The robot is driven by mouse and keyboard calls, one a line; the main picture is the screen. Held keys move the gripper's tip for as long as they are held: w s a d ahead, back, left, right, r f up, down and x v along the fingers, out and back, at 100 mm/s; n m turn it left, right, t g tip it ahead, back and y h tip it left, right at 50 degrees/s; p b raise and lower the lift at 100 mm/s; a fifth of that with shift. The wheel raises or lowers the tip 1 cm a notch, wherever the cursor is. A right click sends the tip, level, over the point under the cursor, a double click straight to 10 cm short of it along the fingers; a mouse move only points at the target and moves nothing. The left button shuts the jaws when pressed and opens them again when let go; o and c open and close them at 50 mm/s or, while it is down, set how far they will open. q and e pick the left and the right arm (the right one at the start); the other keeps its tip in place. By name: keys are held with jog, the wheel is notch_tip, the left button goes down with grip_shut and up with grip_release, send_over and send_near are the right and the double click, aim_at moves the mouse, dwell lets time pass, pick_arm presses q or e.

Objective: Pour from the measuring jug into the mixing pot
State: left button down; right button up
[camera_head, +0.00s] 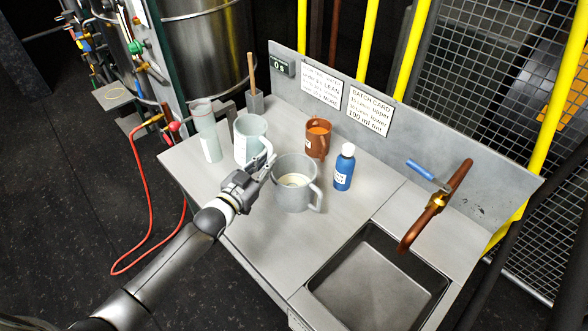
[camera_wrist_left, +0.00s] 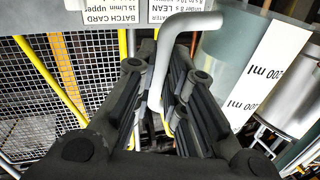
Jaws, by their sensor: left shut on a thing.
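The measuring jug (camera_head: 243,150) is pale and translucent with a white label, and looks about upright at the back left of the bench. I cannot tell whether its base touches the bench. My left gripper (camera_head: 265,166) is shut on the jug's handle; in the left wrist view the grey handle (camera_wrist_left: 158,62) runs between the fingers, with the jug's ml scale (camera_wrist_left: 268,75) to the right. The grey mixing pot (camera_head: 281,199) stands just right of the gripper, with something pale inside and its handle toward the right. My right gripper is not in view.
A brown jug (camera_head: 318,141) with orange contents and a blue bottle (camera_head: 343,170) stand behind and right of the pot. A tall pale cylinder (camera_head: 206,135) stands left. A sink (camera_head: 378,283) with a copper tap (camera_head: 436,205) is front right. The bench's front left is clear.

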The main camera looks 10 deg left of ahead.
pick_arm(q)
notch_tip(320, 180, up, 6)
jog(key=n+p, duration=0.1)
jog(key=p, duration=0.4)
jog(key=shift+a+n, duration=0.2)
jog(key=shift+n, duration=0.1)
